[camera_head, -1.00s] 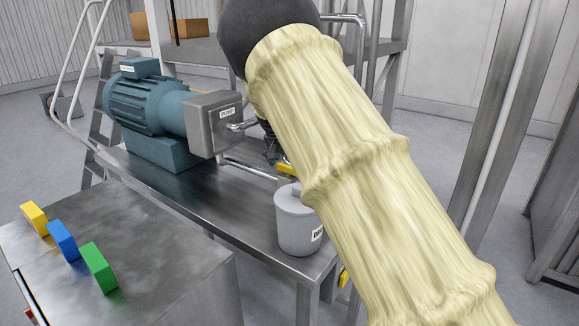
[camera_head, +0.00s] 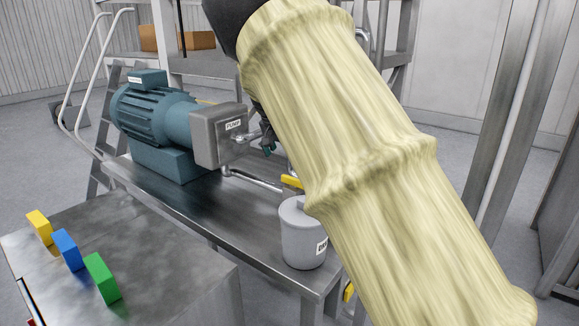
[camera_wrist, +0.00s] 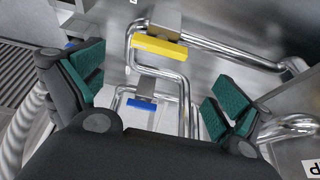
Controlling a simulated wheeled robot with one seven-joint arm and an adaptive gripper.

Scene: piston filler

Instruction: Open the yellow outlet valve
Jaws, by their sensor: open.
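The yellow outlet valve handle (camera_wrist: 160,46) sits on a steel pipe near the top middle of the wrist view. In the head view a yellow piece (camera_head: 291,181) shows beside my arm, above the grey canister; most of the valve area is hidden behind my sleeved arm. My gripper (camera_wrist: 155,98) is open, with its green-padded fingers spread wide and nothing between them. In the wrist view the yellow handle lies beyond the fingertips, between their lines and apart from them. In the head view only a small part of the gripper (camera_head: 267,140) shows beside the pump.
A blue handle (camera_wrist: 143,104) sits on another pipe below the yellow one. Bent steel pipes (camera_wrist: 235,52) run close around both. The teal pump (camera_head: 155,120) and a grey lidded canister (camera_head: 302,235) stand on the steel bench. Coloured blocks (camera_head: 67,250) stand on the cabinet at left.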

